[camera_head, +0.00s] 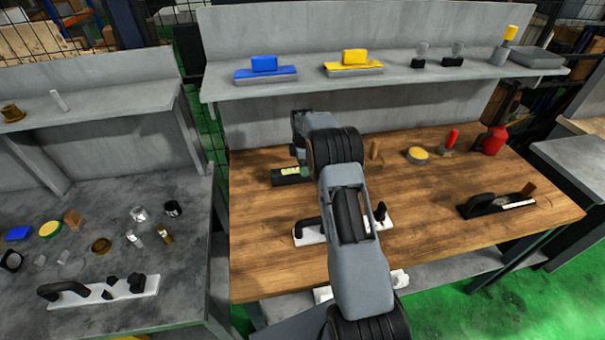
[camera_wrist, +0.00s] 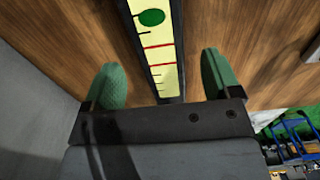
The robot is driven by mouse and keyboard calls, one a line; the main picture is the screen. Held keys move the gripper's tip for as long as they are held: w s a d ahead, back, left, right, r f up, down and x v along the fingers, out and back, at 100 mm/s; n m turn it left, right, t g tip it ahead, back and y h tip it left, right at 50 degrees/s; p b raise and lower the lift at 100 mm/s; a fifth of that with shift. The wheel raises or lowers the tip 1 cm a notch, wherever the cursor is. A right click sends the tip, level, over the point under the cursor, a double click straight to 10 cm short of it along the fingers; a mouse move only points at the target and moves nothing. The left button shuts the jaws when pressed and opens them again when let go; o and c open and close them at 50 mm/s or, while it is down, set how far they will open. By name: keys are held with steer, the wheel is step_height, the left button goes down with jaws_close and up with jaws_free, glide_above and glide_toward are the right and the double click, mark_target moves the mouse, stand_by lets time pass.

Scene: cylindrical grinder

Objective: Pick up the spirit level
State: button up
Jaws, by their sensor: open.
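The spirit level (camera_head: 282,178) lies on the wooden bench top, towards its back left. It is black, with a yellow-green vial. In the wrist view the spirit level (camera_wrist: 161,58) shows its long yellow vial with red and black lines and a green bubble. My gripper (camera_wrist: 163,75) is open; its two green fingers stand on either side of the level, with gaps to both, and no contact shows. In the head view my gripper (camera_head: 298,152) is over the level, and my arm hides part of the area around it.
A white hand plane (camera_head: 308,232) lies nearer the bench front, partly behind my arm. A black plane (camera_head: 495,204), a red bottle (camera_head: 493,141) and a yellow-topped tin (camera_head: 417,155) are to the right. A grey shelf (camera_head: 315,89) runs above the bench's back.

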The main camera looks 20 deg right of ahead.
steer(key=shift+f+p, duration=0.7)
steer(key=shift+f, duration=1.6)
steer(key=c, duration=1.5)
steer(key=shift+r, duration=0.1)
jaws_close()
